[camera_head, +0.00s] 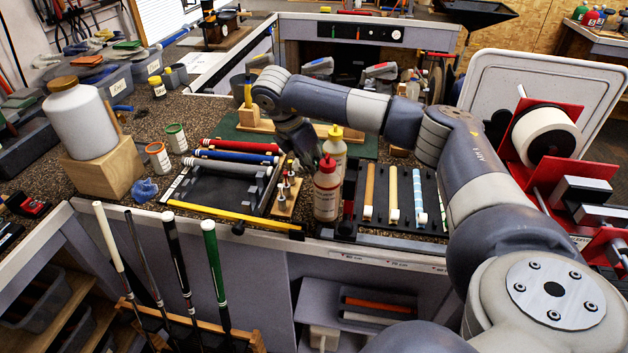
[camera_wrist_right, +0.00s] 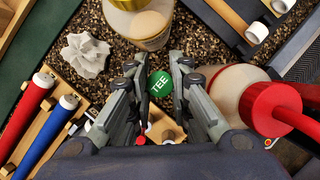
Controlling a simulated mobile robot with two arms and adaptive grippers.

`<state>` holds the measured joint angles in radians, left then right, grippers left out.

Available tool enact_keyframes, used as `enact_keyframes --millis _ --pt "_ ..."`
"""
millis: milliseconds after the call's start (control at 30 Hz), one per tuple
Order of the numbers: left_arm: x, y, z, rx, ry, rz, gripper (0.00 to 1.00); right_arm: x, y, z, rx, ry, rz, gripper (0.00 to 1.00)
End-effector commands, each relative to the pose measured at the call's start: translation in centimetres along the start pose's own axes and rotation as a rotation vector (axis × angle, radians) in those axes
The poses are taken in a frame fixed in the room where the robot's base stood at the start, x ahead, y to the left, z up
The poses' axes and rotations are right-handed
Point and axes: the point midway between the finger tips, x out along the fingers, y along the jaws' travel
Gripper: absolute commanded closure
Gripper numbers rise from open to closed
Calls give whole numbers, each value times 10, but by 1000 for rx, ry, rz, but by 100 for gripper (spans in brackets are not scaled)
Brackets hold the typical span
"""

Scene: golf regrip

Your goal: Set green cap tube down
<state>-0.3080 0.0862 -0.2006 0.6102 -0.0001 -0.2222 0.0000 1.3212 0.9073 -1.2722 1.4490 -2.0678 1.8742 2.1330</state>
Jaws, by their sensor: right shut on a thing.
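In the head view the right gripper (camera_head: 298,158) is above and behind the small wooden rack (camera_head: 284,207), just left of the bottles. The rack holds several small upright pieces. It also shows in the right wrist view (camera_wrist_right: 160,131), below the cap. The held tube cannot be made out in the head view. My left gripper is not in view.
A red-capped bottle (camera_head: 327,192) and a yellow-capped bottle (camera_head: 335,150) stand close to the right gripper. A dark tray (camera_head: 430,200) of grips lies right.

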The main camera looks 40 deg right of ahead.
Motion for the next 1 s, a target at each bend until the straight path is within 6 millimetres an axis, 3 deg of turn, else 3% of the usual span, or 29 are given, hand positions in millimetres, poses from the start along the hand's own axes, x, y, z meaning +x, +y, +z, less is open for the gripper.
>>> enact_keyframes --millis 300,500,867,900,933,1000 --pt "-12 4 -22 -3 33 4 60 31 -1 -14 -3 0 -3 100" --pt "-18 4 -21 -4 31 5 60 53 0 -23 -1 0 0 100" --pt "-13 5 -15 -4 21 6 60 59 0 -25 -1 0 0 100" --pt "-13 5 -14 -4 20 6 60 59 0 -25 -1 0 0 80" --pt "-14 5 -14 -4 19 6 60 58 0 -25 -1 0 1 73" --pt "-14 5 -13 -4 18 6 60 58 0 -25 -1 0 0 73"
